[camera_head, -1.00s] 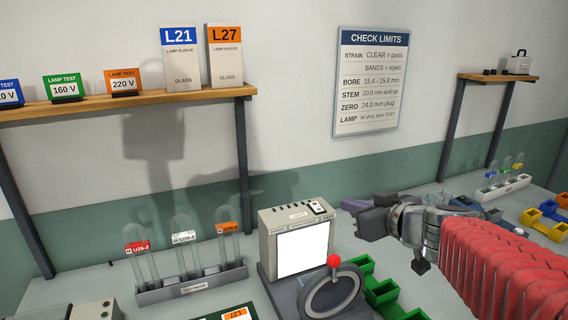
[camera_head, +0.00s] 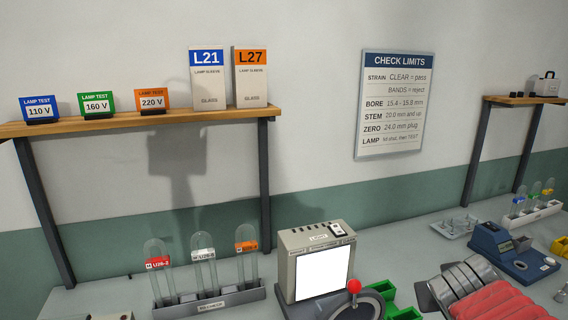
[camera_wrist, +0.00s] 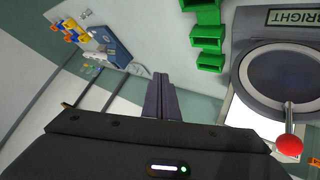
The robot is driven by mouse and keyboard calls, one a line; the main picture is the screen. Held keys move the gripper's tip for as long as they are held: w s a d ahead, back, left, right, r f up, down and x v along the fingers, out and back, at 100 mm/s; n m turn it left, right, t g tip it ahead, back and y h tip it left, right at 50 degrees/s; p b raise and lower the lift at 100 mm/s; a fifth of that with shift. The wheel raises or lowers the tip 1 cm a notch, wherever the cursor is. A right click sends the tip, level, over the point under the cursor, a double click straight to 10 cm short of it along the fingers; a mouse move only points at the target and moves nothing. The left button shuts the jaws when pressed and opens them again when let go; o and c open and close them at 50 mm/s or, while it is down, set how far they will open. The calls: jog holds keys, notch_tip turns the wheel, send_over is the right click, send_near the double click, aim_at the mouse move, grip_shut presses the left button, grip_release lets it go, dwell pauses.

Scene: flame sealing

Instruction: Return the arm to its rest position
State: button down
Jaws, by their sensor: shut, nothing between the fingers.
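My gripper (camera_wrist: 161,98) shows in the wrist camera with its two dark fingers together and nothing between them. It is in the air, apart from the bench and the things on it. In the head camera my red-sleeved arm is at the bottom right edge, and the fingertips are out of sight there. The grey lamp box (camera_head: 290,262) with a bright white screen stands left of the arm. In front of it is a grey round device with a red-knobbed lever (camera_head: 354,287).
A rack (camera_head: 212,304) holds three glass tubes at left. Green bins (camera_wrist: 207,42) sit beside the round device. A blue instrument (camera_head: 512,250) and another tube rack (camera_head: 533,216) stand at right. Shelves (camera_head: 150,121) line the wall, with a limits sign (camera_head: 393,105) between them.

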jog(key=s+a+f+g+y, duration=0.1)
jog(key=s+a+f+y, duration=0.1)
jog(key=s+a, duration=0.4)
jog(key=s+a+f+n+g+y, duration=0.1)
jog(key=s+a+f+y, duration=0.1)
jog(key=s+a, duration=0.5)
jog(key=a+y, duration=0.1)
jog(key=a, duration=0.3)
jog(key=shift+a+f+g+y, duration=0.2)
jog(key=shift+f+g+y, duration=0.1)
jog(key=shift+g+y, duration=0.1)
